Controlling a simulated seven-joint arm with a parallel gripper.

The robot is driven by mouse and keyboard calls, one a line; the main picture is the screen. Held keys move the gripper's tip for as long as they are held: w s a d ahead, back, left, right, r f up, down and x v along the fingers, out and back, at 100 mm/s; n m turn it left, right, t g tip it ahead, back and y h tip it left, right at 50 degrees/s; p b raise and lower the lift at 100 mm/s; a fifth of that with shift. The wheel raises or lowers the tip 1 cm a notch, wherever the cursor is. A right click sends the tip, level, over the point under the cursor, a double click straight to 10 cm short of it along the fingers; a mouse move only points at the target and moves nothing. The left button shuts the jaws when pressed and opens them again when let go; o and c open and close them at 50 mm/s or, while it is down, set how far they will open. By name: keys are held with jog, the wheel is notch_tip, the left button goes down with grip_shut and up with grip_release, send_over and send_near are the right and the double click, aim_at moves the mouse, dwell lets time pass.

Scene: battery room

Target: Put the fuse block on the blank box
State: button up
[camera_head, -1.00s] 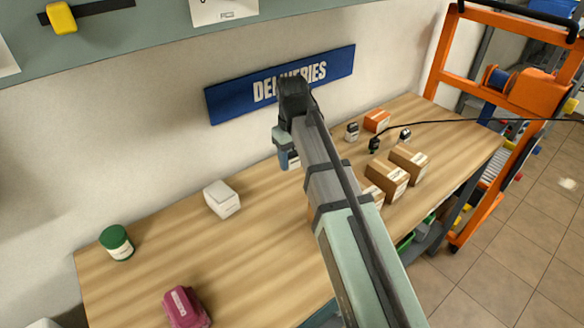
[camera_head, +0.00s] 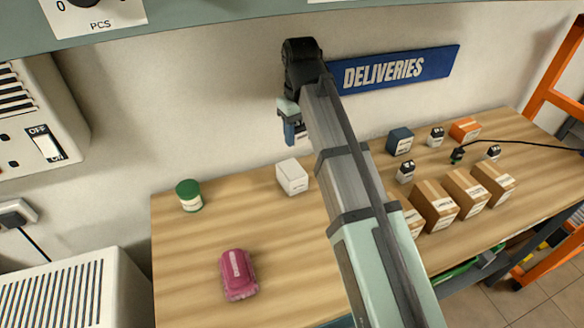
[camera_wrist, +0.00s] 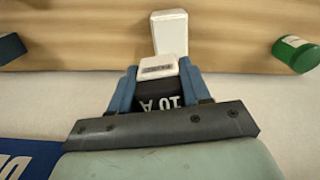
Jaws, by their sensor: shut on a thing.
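My gripper (camera_head: 291,132) is held up above the table, over the white box as the picture shows it. In the wrist view its blue fingers (camera_wrist: 158,82) are shut on a fuse block (camera_wrist: 157,101), black with "10 A" on it and a pale labelled end. In the head view the held block is mostly hidden by the gripper. The white box (camera_head: 292,178), the likely blank box, stands on the table with nothing on top. In the wrist view the box (camera_wrist: 170,33) shows just past the block, with a plain face. Their gap cannot be judged.
The wooden table (camera_head: 195,270) carries a green-lidded jar (camera_head: 189,195), a pink item (camera_head: 238,274), a dark blue box (camera_head: 400,141), an orange box (camera_head: 465,130), several cardboard boxes (camera_head: 466,192) and small black-and-white blocks (camera_head: 405,171). A wall and a DELIVERIES sign (camera_head: 395,69) stand behind.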

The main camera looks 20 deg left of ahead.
aim_at(292, 168)
jog(key=shift+s+a+r, duration=0.25)
jog(key=shift+a+r, duration=0.1)
jog(key=shift+a, duration=0.15)
jog(key=shift+s+a+r, duration=0.25)
jog(key=shift+a+r, duration=0.05)
jog(key=shift+a, duration=0.2)
jog(key=shift+r+m, duration=0.3)
jog(key=shift+m, duration=0.1)
jog(key=shift+s+d+m, duration=0.2)
jog(key=shift+d+m, duration=0.1)
jog(key=shift+m, duration=0.5)
jog(key=shift+f, duration=0.1)
jog(key=shift+f, duration=5)
jog(key=o, duration=1.1)
jog(key=shift+f, duration=0.1)
